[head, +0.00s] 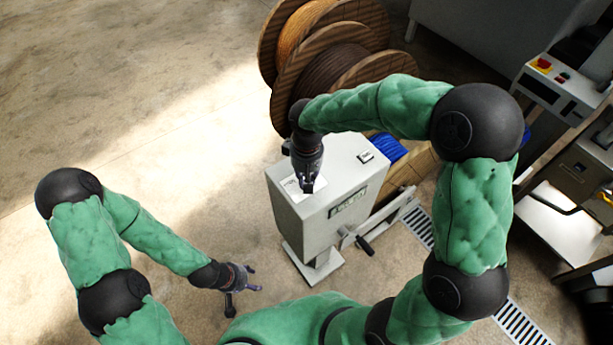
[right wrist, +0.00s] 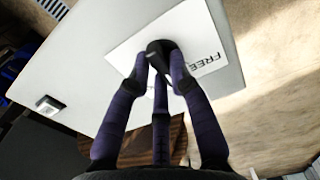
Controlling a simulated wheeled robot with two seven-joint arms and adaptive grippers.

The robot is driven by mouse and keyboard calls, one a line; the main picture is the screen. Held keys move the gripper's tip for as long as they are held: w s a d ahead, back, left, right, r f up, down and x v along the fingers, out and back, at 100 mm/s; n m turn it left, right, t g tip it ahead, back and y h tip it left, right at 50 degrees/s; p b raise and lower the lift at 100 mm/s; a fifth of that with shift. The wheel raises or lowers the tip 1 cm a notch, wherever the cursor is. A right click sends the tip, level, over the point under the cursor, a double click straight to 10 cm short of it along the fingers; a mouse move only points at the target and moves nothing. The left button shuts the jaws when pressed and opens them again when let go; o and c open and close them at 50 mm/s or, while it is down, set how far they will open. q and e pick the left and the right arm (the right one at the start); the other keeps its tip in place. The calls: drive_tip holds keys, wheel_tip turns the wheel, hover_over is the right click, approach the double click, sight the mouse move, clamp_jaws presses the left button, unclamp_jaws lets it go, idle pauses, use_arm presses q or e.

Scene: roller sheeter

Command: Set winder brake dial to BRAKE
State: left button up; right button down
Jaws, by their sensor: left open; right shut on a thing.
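The winder (head: 335,205) is a light grey cabinet standing on the floor in the middle of the head view. On its top is a white label plate (right wrist: 124,52), where the right wrist view shows letters reading "FREE". The black brake dial (right wrist: 160,47) sits on this plate, partly hidden by my fingers. My right gripper (right wrist: 161,62) is shut on the dial from above; it also shows in the head view (head: 307,186). The dial's pointer and the BRAKE marking cannot be made out. My left gripper (head: 246,290) is open and empty, low over the floor left of the winder.
Wooden cable reels (head: 330,50) stand behind the winder. A small switch (head: 366,156) is on the cabinet top, and a black-handled crank (head: 364,245) sticks out at its front. Machinery (head: 560,95) stands at the right. The floor at the left is clear.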

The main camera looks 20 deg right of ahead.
drive_tip(key=m+b, duration=0.1)
drive_tip(key=m, duration=0.5)
drive_tip(key=shift+s+m, duration=0.1)
drive_tip(key=shift+m, duration=0.2)
idle(0.4)
drive_tip(key=c, duration=1.1)
unclamp_jaws()
wheel_tip(320, 180, up, 12)
drive_tip(key=shift+r, duration=0.1)
